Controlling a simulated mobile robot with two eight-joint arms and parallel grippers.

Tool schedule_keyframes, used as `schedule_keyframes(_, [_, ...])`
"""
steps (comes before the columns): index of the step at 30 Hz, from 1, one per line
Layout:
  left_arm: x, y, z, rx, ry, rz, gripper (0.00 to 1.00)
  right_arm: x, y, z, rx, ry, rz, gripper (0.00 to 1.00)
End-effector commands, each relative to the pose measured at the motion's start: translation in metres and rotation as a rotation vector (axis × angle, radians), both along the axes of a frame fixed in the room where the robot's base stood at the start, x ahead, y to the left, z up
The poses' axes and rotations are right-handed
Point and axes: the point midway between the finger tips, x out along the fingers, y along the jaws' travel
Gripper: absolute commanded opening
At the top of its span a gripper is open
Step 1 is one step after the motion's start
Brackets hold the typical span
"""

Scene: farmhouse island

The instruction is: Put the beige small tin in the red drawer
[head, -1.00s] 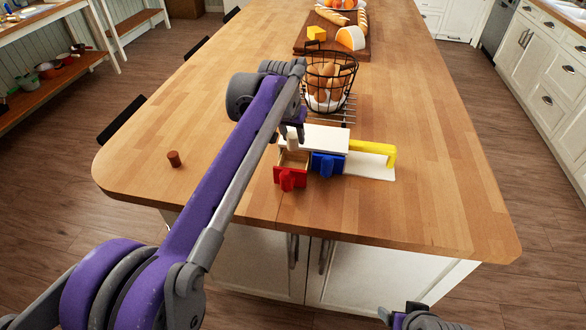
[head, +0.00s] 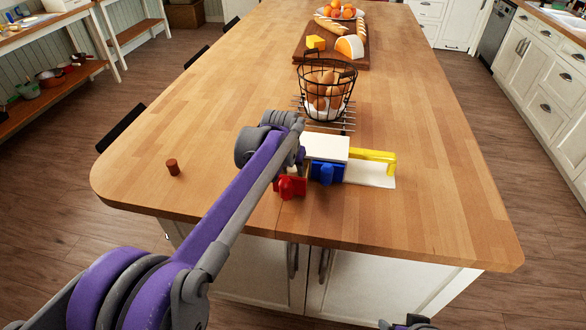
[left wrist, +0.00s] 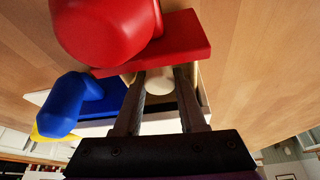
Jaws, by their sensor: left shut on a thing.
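The red drawer (head: 290,187) stands pulled out from the left side of a small white drawer unit (head: 326,147); its red front also shows in the left wrist view (left wrist: 185,45). My left gripper (left wrist: 160,75) is shut on the beige small tin (left wrist: 158,83), with the fingers on both sides of it. In the left wrist view the tin and fingertips are just behind the red front, at the drawer's opening; I cannot tell whether the tin touches the drawer floor. In the head view my left arm hides the tin.
A blue drawer (head: 328,174) is beside the red one, and a yellow handle (head: 372,155) is at the right. A small brown cylinder (head: 172,167) is at the left. The tabletop on the right is clear.

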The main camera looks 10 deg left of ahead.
Motion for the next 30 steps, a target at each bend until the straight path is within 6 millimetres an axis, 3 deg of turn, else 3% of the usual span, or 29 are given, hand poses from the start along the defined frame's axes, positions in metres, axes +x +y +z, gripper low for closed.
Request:
schedule_keyframes(1, [0.0,0.0,-0.003,0.0,0.0,0.0,0.0,0.0,0.0,-0.002,0.0,0.001,0.0,0.75])
schedule_keyframes(2, [0.0,0.0,-0.003,0.0,0.0,0.0,0.42,0.0,0.0,-0.002,0.0,0.001,0.0,0.75])
schedule_keyframes(4, [0.0,0.0,-0.002,0.0,0.0,0.0,0.53,0.0,0.0,-0.001,0.0,0.001,0.0,0.75])
schedule_keyframes(12, [0.0,0.0,-0.002,0.0,0.0,0.0,0.53,0.0,0.0,-0.001,0.0,0.0,0.0,0.75])
schedule_keyframes(17, [-0.003,0.0,0.01,0.0,0.0,0.0,0.53,0.0,0.0,0.001,0.0,-0.001,0.0,0.75])
schedule_keyframes(30, [-0.037,0.005,0.091,0.0,0.0,0.0,0.53,0.002,0.0,0.007,0.0,-0.004,0.0,0.75])
